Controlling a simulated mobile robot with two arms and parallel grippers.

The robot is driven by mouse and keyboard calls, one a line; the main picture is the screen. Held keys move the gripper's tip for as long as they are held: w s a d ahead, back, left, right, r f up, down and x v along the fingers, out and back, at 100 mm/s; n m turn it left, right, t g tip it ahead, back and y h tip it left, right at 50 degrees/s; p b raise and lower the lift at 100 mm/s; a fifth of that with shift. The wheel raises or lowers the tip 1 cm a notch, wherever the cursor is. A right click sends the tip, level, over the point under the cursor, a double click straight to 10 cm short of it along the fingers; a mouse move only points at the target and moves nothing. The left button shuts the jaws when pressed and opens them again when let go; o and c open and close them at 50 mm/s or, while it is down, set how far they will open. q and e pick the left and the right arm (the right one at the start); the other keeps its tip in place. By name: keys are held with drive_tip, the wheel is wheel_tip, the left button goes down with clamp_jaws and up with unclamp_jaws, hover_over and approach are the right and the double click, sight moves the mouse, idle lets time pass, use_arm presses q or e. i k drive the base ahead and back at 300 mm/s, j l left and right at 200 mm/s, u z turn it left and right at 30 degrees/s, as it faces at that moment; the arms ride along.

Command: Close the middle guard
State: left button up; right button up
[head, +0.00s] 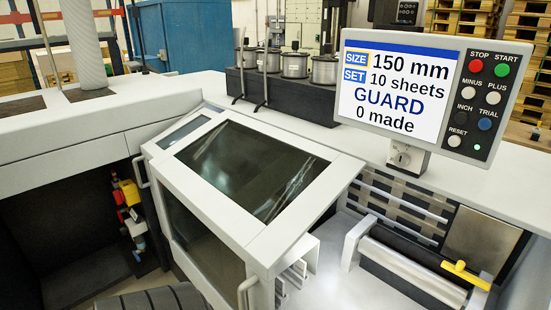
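The middle guard (252,168) is a white-framed cover with a dark see-through window, in the centre of the head view. It slopes down toward me, and a second dark pane (200,240) lies below its front edge. A pale handle (246,291) is at its lower right and another handle (140,171) is at its left side. I cannot tell from this view how far the guard stands from its frame. The screen (397,88) reads "150 mm", "10 sheets", "GUARD", "0 made". Neither of my grippers is in view.
Left of the guard is an open dark bay (60,235) with red and yellow parts (128,193) inside. Wire spools (295,65) stand behind.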

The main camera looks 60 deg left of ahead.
sight(235, 176)
drive_tip(key=u, duration=0.5)
drive_tip(key=j+u, duration=0.1)
drive_tip(key=u, duration=1.3)
drive_tip(key=j+u, duration=0.1)
drive_tip(key=u, duration=0.4)
drive_tip(key=i+l, duration=0.05)
